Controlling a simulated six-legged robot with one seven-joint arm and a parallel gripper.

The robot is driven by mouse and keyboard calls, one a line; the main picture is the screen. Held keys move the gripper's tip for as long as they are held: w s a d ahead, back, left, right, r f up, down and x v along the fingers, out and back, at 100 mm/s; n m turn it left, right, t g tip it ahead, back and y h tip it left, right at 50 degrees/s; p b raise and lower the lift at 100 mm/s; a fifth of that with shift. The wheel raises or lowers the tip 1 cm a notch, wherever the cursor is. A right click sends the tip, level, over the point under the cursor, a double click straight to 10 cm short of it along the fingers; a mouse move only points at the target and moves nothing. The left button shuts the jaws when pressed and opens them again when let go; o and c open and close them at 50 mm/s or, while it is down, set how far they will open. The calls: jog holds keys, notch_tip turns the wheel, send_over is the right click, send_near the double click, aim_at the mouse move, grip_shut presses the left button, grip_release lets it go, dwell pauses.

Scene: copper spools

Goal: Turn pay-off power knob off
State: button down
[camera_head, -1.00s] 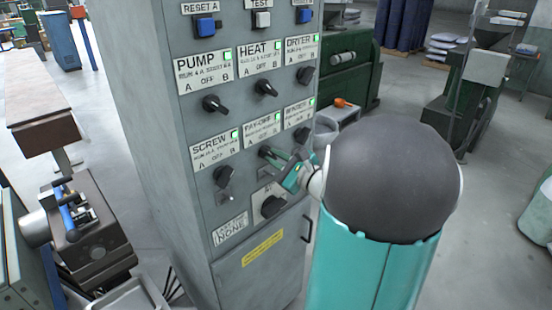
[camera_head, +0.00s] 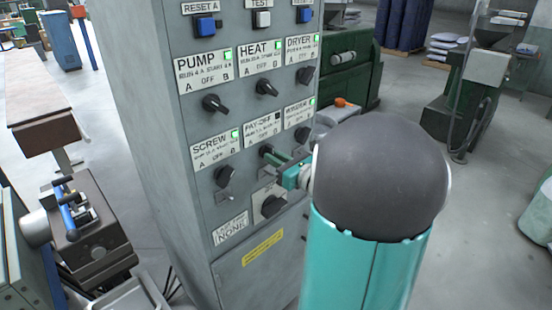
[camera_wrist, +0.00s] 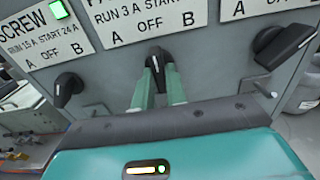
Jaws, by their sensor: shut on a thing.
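The pay-off knob (camera_wrist: 157,58) is black with a white pointer line. In the wrist view it stands about upright under the word OFF. My gripper (camera_wrist: 158,82) has one green finger on each side of the knob and is shut on it. In the head view my gripper (camera_head: 274,156) reaches the panel from the right, and its fingers mostly hide the knob. The PAY-OFF label (camera_head: 262,129) sits just above. Its indicator lamp looks dark, while the lamps on the neighbouring labels glow green.
The grey control cabinet (camera_head: 150,110) carries other black knobs close by: SCREW (camera_head: 226,177) to the left, WINDER (camera_head: 302,134) to the right, and a larger rotary switch (camera_head: 270,206) below. A workbench (camera_head: 40,90) stands at the left. Open floor lies to the right.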

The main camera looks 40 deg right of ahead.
dwell(0.3)
jog(key=c, duration=1.4)
grip_release()
jog(key=shift+c, duration=0.2)
jog(key=s, duration=1.3)
jog(key=shift+s+d, duration=0.2)
jog(key=shift+s, duration=0.2)
